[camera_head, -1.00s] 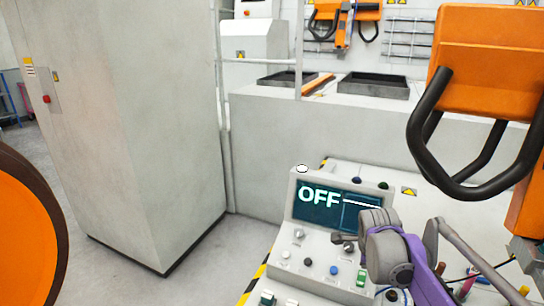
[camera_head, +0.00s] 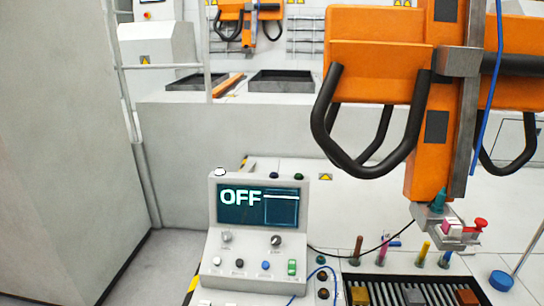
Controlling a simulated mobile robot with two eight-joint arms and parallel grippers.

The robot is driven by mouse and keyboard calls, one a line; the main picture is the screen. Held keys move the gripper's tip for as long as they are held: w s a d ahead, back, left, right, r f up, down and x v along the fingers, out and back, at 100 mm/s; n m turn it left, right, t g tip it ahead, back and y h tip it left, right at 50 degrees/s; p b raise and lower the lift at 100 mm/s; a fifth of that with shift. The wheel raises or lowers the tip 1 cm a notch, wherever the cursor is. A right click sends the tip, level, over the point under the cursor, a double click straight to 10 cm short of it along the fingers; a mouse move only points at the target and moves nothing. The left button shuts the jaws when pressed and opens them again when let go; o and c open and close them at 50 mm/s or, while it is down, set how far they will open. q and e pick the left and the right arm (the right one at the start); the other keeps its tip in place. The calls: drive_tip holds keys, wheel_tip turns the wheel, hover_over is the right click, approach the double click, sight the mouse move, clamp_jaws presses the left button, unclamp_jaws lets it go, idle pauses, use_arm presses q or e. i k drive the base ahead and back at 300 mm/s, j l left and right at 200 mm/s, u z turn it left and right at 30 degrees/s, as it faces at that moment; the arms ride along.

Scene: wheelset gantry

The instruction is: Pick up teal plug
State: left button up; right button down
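A small teal piece (camera_head: 438,198) stands on the grey bracket at the foot of the orange hoist at right. I cannot tell for sure which of these, if either, is the teal plug. Several slim coloured pegs stand behind the tray, among them a brown one (camera_head: 358,250) and a yellow one (camera_head: 422,253). Neither of my grippers is in view.
A grey console (camera_head: 209,245) with a screen reading OFF stands left of the tray (camera_head: 345,284). The orange hoist (camera_head: 432,165) with black handles hangs over the right side. A blue cable and a black cable run beside the console. A blue round thing (camera_head: 501,281) sits at right.

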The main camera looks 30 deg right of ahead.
sight(441, 196)
drive_tip(key=z, duration=0.4)
drive_tip(key=l+z, duration=0.15)
drive_tip(key=z, duration=0.7)
drive_tip(key=l+z, duration=0.1)
drive_tip(key=z, duration=0.7)
drive_tip(key=i, duration=0.05)
